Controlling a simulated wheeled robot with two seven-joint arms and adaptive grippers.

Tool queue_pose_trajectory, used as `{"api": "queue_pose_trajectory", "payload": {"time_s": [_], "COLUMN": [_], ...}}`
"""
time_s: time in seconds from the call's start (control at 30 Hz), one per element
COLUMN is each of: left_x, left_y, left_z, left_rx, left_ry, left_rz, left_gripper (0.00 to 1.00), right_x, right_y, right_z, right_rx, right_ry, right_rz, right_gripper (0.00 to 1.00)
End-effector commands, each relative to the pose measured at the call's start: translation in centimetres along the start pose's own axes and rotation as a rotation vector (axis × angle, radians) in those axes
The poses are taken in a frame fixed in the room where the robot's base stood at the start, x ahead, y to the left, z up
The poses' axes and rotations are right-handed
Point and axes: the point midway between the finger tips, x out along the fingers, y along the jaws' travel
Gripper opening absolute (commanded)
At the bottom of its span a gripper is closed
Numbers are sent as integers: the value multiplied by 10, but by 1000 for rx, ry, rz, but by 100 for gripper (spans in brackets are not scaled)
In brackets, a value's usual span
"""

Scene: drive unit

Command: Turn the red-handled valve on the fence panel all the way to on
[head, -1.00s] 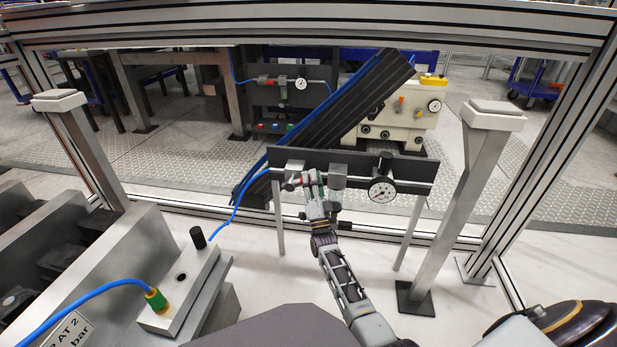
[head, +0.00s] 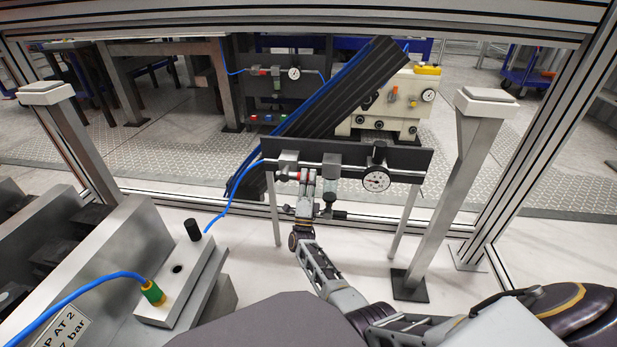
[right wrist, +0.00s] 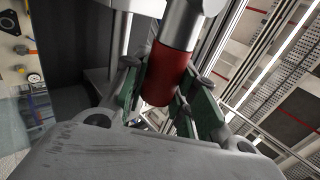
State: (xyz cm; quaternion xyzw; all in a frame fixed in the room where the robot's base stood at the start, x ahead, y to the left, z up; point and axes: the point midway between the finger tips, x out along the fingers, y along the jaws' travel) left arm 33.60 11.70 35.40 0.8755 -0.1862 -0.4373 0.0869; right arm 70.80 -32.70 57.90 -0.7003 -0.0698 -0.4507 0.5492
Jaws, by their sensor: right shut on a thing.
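The valve with the red handle (right wrist: 163,80) is on the dark fence panel (head: 405,158), at the left part of its pipe. My right gripper (head: 305,182) reaches up to it from below in the head view. In the right wrist view its green-padded fingers (right wrist: 168,98) stand on both sides of the red grip, which continues into a metal rod (right wrist: 182,25). The gripper is shut on this handle. In the head view the fingers hide much of the handle, so its exact angle is hard to read. My left gripper is not in view.
A round gauge (head: 376,180) sits to the right on the same pipe, with a regulator-like body (head: 327,208) hanging between. A blue hose (head: 222,198) runs from the panel's left end. Posts (head: 478,160) and a metal block (head: 180,285) flank the space.

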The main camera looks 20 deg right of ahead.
Motion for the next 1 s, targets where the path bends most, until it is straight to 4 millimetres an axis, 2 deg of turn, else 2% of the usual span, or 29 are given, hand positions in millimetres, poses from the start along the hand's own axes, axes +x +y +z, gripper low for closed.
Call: {"api": "queue_pose_trajectory", "payload": {"time_s": [0.37, 0.4, 0.57, 1.0], "left_x": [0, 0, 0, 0], "left_y": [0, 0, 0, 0], "left_z": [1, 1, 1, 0], "left_rx": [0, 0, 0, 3], "left_ry": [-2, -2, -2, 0], "left_rz": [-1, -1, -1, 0], "left_gripper": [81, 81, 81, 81], "right_x": [-1, -1, -1, 0], "right_y": [1, 1, 1, 0], "right_z": [0, 0, 0, 0], "right_rx": [5, 5, 4, -1], "right_ry": [6, 5, 5, -1], "right_rz": [3, 3, 2, 1], "right_gripper": [0, 30, 50, 50]}}
